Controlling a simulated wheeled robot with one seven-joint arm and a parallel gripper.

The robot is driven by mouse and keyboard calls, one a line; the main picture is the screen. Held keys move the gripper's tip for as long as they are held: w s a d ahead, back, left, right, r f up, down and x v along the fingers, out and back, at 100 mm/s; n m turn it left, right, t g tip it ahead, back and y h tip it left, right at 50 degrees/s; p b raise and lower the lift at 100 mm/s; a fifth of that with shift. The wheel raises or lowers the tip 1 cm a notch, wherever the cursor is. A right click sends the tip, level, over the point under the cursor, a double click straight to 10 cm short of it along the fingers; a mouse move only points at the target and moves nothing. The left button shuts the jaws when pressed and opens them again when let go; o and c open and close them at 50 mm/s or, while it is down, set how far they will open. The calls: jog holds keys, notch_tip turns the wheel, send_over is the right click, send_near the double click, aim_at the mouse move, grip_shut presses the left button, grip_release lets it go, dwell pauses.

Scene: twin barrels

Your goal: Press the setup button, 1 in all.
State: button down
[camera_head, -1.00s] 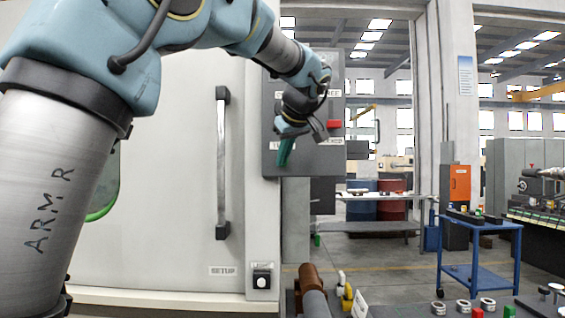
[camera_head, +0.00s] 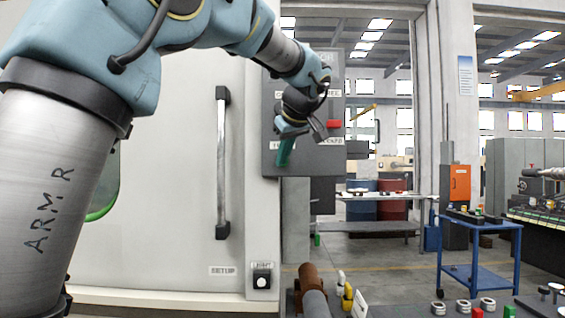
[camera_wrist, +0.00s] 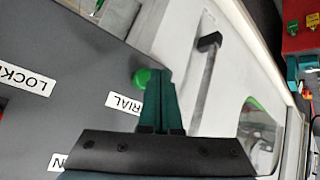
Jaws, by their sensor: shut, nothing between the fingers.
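A plate reading SETUP (camera_head: 222,270) is on the lower right of the pale machine front. To its right is a small box with a round button (camera_head: 262,281), under a label too small to read surely. My gripper (camera_head: 285,160) is shut and empty, in front of the dark control panel (camera_head: 335,160), well above that box. In the wrist view, the shut teal fingers (camera_wrist: 160,78) overlap the edge of a green button (camera_wrist: 142,79) near a label ending in TRIAL (camera_wrist: 126,105). I cannot tell whether they touch it. The SETUP plate is not seen in the wrist view.
The machine door has a vertical handle (camera_head: 222,165) left of my gripper. A red button (camera_head: 334,124) sits on the panel. A brown cylinder (camera_head: 309,278) and yellow parts stand low at right.

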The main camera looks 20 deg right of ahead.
jog(key=shift+w, duration=0.1)
dwell(0.4)
jog(key=shift+w+d, duration=0.2)
jog(key=shift+w, duration=0.1)
jog(key=shift+w+d+p, duration=0.25)
jog(key=shift+w+p, duration=0.05)
jog(key=shift+w, duration=0.3)
dwell(0.9)
jog(key=shift+s, duration=0.1)
jog(key=shift+s+a+b, duration=0.45)
jog(key=shift+s+b, duration=0.4)
jog(key=shift+s, duration=0.1)
jog(key=shift+s+a+b, duration=0.35)
jog(key=shift+s+b, duration=0.25)
jog(key=shift+s, duration=0.15)
jog(key=shift+s+a+b, duration=0.35)
jog(key=shift+s+b, duration=0.3)
jog(key=shift+s, duration=0.05)
jog(key=shift+s+a+b, duration=0.35)
jog(key=shift+s+b, duration=0.25)
jog(key=shift+s, duration=0.15)
